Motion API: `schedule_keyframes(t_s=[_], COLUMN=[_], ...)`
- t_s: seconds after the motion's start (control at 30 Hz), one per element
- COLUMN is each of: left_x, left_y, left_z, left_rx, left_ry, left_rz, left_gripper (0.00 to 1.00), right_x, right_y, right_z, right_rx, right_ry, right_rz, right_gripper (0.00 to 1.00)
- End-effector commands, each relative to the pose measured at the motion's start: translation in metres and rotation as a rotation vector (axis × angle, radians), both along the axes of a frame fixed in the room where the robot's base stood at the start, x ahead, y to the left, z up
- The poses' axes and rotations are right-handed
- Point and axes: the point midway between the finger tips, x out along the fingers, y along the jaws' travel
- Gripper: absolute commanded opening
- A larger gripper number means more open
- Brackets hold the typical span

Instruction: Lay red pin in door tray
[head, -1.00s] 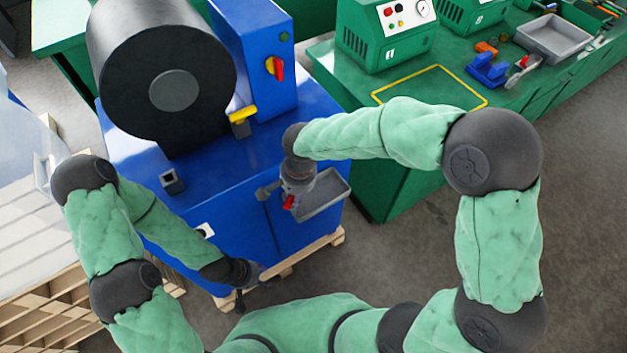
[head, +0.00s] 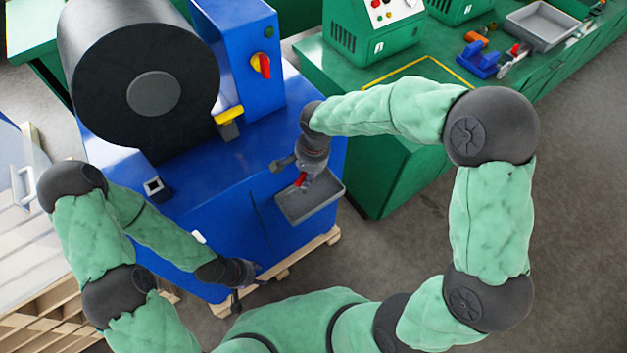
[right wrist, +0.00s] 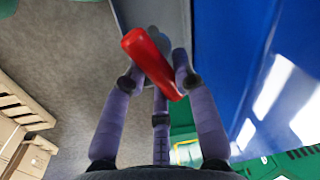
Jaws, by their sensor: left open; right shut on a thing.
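The red pin (head: 300,179) is held in my right gripper (head: 304,176), at the back edge of the grey door tray (head: 322,203) in the head view. The tray is on the front of the blue machine. In the right wrist view the red pin (right wrist: 150,62) sits tilted between the fingers, with part of the grey tray (right wrist: 130,14) behind it. I cannot tell the height of the pin over the tray. My left gripper (head: 237,300) is open and empty, low in front of the machine; its fingers show only small.
The blue machine (head: 225,225) with a large black drum (head: 140,80) stands on a wooden pallet (head: 285,268). A green bench (head: 345,75) at the right holds a grey bin (head: 540,25) and a blue holder (head: 482,60). Open floor lies right of the tray.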

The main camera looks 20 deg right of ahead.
Motion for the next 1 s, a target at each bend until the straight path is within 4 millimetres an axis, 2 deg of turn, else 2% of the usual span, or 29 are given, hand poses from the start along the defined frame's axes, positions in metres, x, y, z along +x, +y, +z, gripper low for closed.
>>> schedule_keyframes(t_s=[0.1, 0.37, 0.6, 1.0], left_x=[0.0, 0.0, 0.0, 0.0], left_y=[0.0, 0.0, 0.0, 0.0], left_z=[-0.004, -0.007, -0.019, -0.022], left_rx=[0.0, 0.0, 0.0, 0.0], left_ry=[0.0, 0.0, 0.0, 0.0], left_rz=[0.0, 0.0, 0.0, 0.0], left_gripper=[0.47, 0.47, 0.47, 0.47], right_x=[0.006, 0.013, 0.013, 0.014], right_y=[-0.009, -0.018, -0.019, -0.019], right_z=[-0.014, -0.026, -0.058, -0.062], right_rx=[0.0, 0.0, -0.001, 0.0], right_ry=[0.0, -0.001, 0.001, -0.001], right_rz=[-0.003, -0.001, 0.001, 0.0], right_gripper=[0.0, 0.0, 0.0, 0.0])
